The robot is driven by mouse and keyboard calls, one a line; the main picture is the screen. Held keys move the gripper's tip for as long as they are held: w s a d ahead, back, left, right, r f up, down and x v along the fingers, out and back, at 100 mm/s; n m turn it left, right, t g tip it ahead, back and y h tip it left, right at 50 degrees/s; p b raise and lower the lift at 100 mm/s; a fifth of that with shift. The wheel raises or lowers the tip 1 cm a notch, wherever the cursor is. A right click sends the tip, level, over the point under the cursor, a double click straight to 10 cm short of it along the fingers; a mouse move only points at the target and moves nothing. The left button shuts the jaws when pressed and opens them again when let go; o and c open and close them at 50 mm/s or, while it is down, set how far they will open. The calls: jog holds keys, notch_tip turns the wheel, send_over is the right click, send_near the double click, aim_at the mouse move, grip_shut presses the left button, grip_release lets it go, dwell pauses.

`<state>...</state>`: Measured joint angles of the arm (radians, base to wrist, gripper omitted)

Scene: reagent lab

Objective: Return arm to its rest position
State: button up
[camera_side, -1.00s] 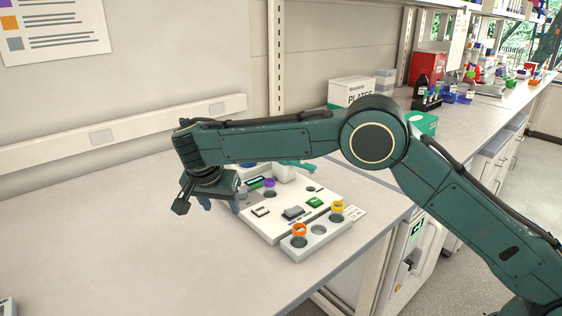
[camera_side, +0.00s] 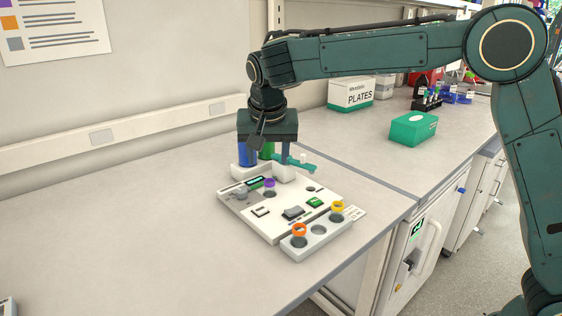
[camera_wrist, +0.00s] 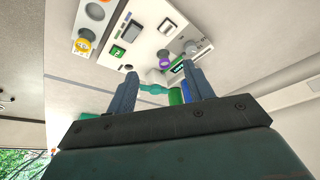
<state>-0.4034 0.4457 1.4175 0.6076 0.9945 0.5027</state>
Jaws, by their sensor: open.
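My gripper (camera_side: 265,156) is open and empty, pointing down above the back of the white instrument board (camera_side: 262,223). In the wrist view its two fingers (camera_wrist: 163,84) stand apart with nothing between them. The board carries a purple ring (camera_side: 270,183), a grey knob (camera_side: 240,194), a dark block (camera_side: 293,213) and a green piece (camera_side: 315,203). A white block (camera_side: 318,240) at its front holds an orange ring (camera_side: 299,230) and a yellow ring (camera_side: 337,206). A blue tube (camera_side: 247,155) and a green tube (camera_side: 266,150) stand behind, partly hidden by my gripper.
A teal pipette-like tool (camera_side: 298,164) lies behind the board. A green box (camera_side: 413,128) and a white plates box (camera_side: 351,93) stand on the bench at the back right. The bench (camera_side: 110,240) left of the board is clear.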

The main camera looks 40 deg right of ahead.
jog(key=s+d+r+n, duration=0.2)
jog(key=s+d+r, duration=0.35)
jog(key=s, duration=0.25)
jog(key=s+d+f+n+t+y, duration=0.1)
jog(key=s+d+f+n, duration=0.1)
jog(key=s, duration=1.1)
jog(key=s+d+f+n+t+y, duration=0.1)
jog(key=s+d+f+n, duration=0.1)
jog(key=s, duration=1)
jog(key=shift+s+d+f+n, duration=0.15)
jog(key=shift+s+d+n, duration=0.25)
jog(key=shift+d+n, duration=0.5)
